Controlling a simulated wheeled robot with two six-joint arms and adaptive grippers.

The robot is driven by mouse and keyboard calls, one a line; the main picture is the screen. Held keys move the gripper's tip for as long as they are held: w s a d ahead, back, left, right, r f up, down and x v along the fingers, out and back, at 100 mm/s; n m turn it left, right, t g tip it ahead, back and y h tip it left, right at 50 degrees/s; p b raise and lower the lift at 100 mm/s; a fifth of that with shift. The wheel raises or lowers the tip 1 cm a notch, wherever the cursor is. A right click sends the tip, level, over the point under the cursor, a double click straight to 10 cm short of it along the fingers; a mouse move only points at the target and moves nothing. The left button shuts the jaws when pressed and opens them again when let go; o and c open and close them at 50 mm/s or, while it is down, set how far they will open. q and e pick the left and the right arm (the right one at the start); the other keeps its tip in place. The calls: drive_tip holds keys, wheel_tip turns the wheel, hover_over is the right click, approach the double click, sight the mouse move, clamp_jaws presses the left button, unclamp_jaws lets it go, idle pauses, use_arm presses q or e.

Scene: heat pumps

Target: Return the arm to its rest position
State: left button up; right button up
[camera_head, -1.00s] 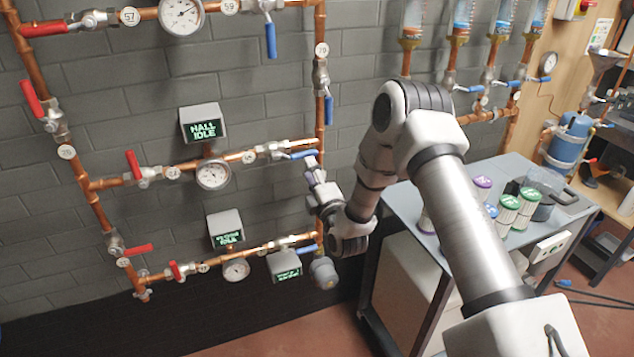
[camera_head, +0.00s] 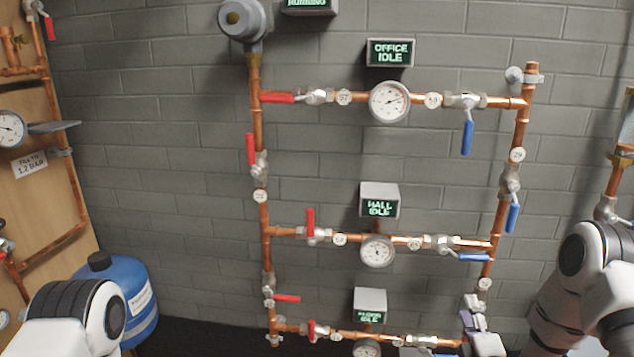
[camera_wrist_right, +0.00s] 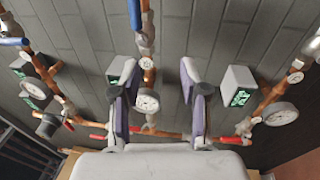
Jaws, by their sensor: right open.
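My right gripper (camera_head: 472,302) is at the lower right of the head view, in front of the right-hand copper riser, below the blue-handled valve (camera_head: 473,257) of the hall line. In the right wrist view my right gripper (camera_wrist_right: 158,88) has its two fingers wide apart with nothing held between them; pipes and a gauge (camera_wrist_right: 147,101) show behind the gap. My right arm (camera_head: 590,285) comes in from the right edge. My left arm (camera_head: 75,315) shows only as a rounded joint at the lower left; its gripper is out of view.
The wall pipework carries an office gauge (camera_head: 390,101), a hall gauge (camera_head: 377,251), red-handled valves (camera_head: 310,222) and display boxes (camera_head: 379,200). A blue tank (camera_head: 137,290) stands behind my left arm. Grey wall (camera_head: 160,150) is bare left of the pipes.

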drive_tip(key=s+a+f+m+g+y, duration=0.2)
drive_tip(key=s+a+f+g, duration=0.35)
drive_tip(key=s+f, duration=0.4)
drive_tip(key=s+a+f+m+g+y, duration=0.2)
drive_tip(key=s+a+f+g, duration=0.4)
drive_tip(key=f, duration=0.6)
drive_tip(key=s+f+m+g, duration=0.1)
drive_tip(key=s+m+g, duration=0.3)
drive_tip(key=s, duration=0.5)
drive_tip(key=s+a+f+m+g, duration=0.1)
drive_tip(key=s+m+g, duration=0.3)
drive_tip(key=s+m, duration=0.5)
drive_tip(key=shift+s+a+f, duration=0.3)
drive_tip(key=shift+s+f, duration=0.15)
drive_tip(key=shift+f, duration=0.25)
